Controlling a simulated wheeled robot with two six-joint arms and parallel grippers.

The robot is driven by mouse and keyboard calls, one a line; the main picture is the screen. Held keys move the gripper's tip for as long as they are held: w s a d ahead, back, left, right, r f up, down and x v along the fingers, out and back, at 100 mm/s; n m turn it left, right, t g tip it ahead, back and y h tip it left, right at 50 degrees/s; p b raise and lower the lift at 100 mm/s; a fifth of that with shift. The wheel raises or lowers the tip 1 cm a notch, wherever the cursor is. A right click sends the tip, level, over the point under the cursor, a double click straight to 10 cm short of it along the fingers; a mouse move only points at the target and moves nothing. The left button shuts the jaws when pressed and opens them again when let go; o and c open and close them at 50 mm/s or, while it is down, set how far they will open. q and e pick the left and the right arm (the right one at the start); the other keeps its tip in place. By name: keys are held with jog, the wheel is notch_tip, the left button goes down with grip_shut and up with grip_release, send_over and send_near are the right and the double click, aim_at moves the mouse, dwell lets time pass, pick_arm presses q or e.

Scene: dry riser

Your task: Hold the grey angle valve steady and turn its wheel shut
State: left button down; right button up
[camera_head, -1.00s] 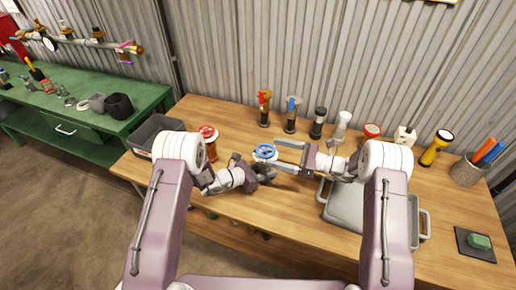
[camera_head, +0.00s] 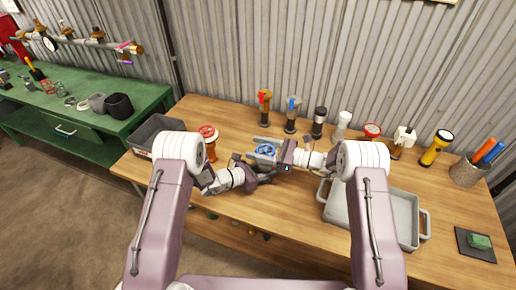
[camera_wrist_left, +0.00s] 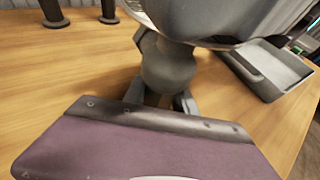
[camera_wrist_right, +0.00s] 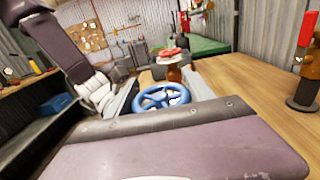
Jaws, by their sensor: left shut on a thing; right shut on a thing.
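The grey angle valve (camera_wrist_left: 168,70) stands upright on the wooden table, with a rounded grey body in the left wrist view. Its blue spoked wheel (camera_head: 265,150) is on top and also shows in the right wrist view (camera_wrist_right: 160,97). My left gripper (camera_head: 266,171) is shut on the valve body from the lower left; its fingers also show in the left wrist view (camera_wrist_left: 160,99). My right gripper (camera_head: 267,149) is shut on the blue wheel from the right, one finger on either side of the rim. The lower valve body is mostly hidden in the head view.
An orange valve with a red wheel (camera_head: 208,133) stands to the left, beside a dark bin (camera_head: 136,146). Red-handled (camera_head: 264,107) and blue-handled (camera_head: 291,113) fittings stand behind. A grey tray (camera_head: 421,216) lies right. The front table strip is clear.

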jog(key=shift+t, duration=0.3)
jog(key=m+t+h, duration=0.1)
jog(key=t, duration=0.1)
jog(key=m+t+h, duration=0.1)
jog(key=m, duration=0.1)
jog(key=m+t+h, duration=0.1)
jog(key=t, duration=0.1)
jog(key=shift+w+d+t, duration=0.1)
jog(key=shift+w+t, duration=0.2)
jog(key=shift+w, duration=0.1)
jog(key=shift+w+d+m+t+h, duration=0.15)
jog(key=shift+m+t+h, duration=0.75)
jog(key=shift+w+d+m+t+h, duration=0.15)
jog(key=shift+m+t+h, duration=0.75)
jog(key=shift+d, duration=0.1)
jog(key=o, duration=1.4)
jog(key=shift+c, duration=0.2)
jog(key=v, duration=1.2)
